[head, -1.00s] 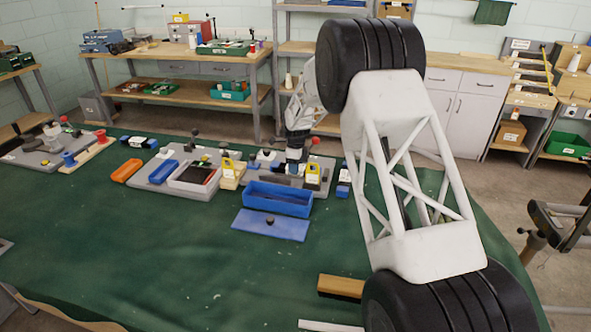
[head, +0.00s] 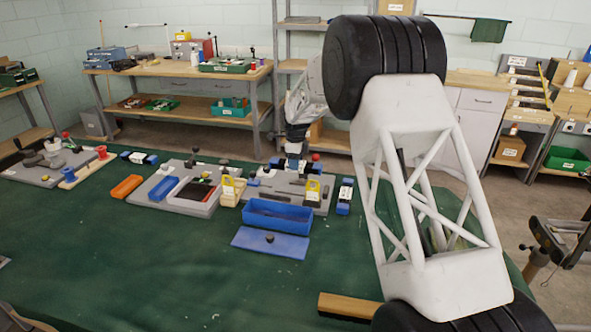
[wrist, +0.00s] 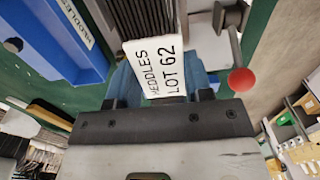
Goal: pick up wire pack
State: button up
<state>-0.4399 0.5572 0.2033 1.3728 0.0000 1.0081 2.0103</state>
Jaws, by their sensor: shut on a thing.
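In the wrist view the wire pack (wrist: 165,18) is a bundle of dark parallel strips with a white end label (wrist: 158,58) reading "HEDDLES LOT 62". My gripper (wrist: 160,85) is shut on it, with blue finger parts on both sides of the label. In the head view my gripper (head: 294,162) is low over the grey fixture board (head: 262,190) behind the blue tray. The pack cannot be made out there. I cannot tell whether it touches the board.
An open blue tray (head: 277,214) and a flat blue lid (head: 270,245) lie in front of the board. A red-knobbed lever (wrist: 241,79) stands close right of the gripper in the wrist view. An orange case (head: 126,187) lies left. The green front cloth is mostly clear.

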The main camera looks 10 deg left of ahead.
jog(key=shift+r, duration=0.3)
dwell(0.5)
jog(key=shift+s+a+r, duration=0.3)
jog(key=shift+s+a, duration=0.05)
jog(key=shift+a, duration=0.05)
jog(key=s+a, duration=0.1)
jog(key=s, duration=1.5)
jog(key=shift+s+a+r, duration=0.2)
jog(key=shift+s, duration=0.1)
jog(key=shift+f, duration=0.15)
jog(key=shift+f, duration=2.7)
jog(key=shift+f, duration=0.8)
dwell(0.8)
